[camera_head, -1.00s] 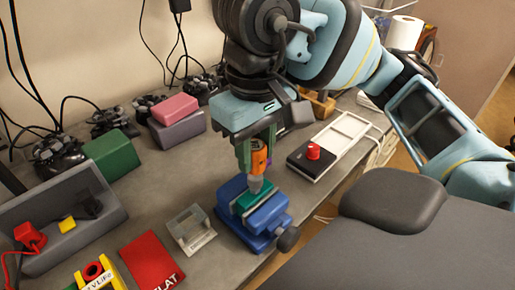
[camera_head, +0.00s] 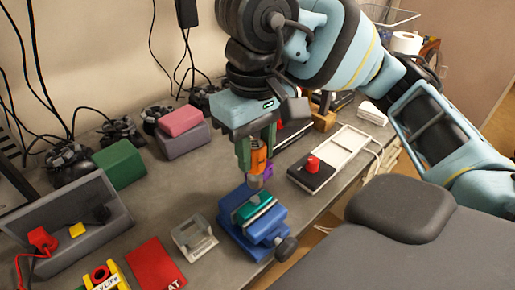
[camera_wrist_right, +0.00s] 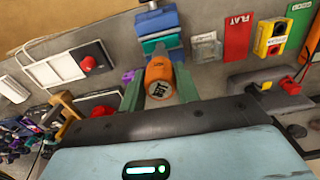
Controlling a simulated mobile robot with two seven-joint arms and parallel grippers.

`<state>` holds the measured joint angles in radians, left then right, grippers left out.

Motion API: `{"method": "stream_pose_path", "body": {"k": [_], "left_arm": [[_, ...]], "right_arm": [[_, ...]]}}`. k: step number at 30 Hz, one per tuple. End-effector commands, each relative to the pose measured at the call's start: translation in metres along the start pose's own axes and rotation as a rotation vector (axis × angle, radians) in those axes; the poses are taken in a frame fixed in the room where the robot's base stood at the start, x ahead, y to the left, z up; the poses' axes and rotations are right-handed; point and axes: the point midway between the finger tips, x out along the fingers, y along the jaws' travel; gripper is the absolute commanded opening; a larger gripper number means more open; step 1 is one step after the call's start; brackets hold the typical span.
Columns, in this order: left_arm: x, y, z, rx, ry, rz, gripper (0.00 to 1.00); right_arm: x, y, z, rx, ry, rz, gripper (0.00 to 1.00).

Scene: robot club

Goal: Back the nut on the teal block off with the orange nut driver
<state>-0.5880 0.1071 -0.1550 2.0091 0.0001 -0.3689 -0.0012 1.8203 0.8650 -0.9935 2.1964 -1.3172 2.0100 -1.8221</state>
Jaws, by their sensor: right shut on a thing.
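My right gripper (camera_head: 257,153) is shut on the orange nut driver (camera_head: 258,161), which hangs upright with its grey socket end down. In the head view the socket end is just above the teal block (camera_head: 252,208), apparently apart from it. The teal block is clamped in the blue vise (camera_head: 240,238). In the right wrist view the driver (camera_wrist_right: 160,72) is between the green fingers, with the teal block (camera_wrist_right: 163,43) beyond it. I cannot make out the nut; whether it is in the socket is hidden. My left gripper is not in view.
A grey holder (camera_head: 195,240) and a red mat (camera_head: 152,266) lie left of the vise. A white tray with a red knob (camera_head: 313,163) lies right. A grey bin (camera_head: 75,250), a green block (camera_head: 119,165) and a pink block (camera_head: 181,121) are further left. A small purple thing is behind the driver.

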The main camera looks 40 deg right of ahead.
Motion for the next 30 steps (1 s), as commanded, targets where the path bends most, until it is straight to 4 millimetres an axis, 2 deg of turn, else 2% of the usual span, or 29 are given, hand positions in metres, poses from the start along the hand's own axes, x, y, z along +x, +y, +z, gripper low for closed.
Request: {"method": "stream_pose_path", "body": {"k": [16, 30], "left_arm": [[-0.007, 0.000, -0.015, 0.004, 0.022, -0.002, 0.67], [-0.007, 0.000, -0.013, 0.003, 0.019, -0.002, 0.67]], "right_arm": [[-0.019, 0.000, 0.000, 0.000, 0.002, -0.001, 0.10], [-0.017, -0.003, -0.001, -0.008, -0.001, 0.000, 0.10]]}}
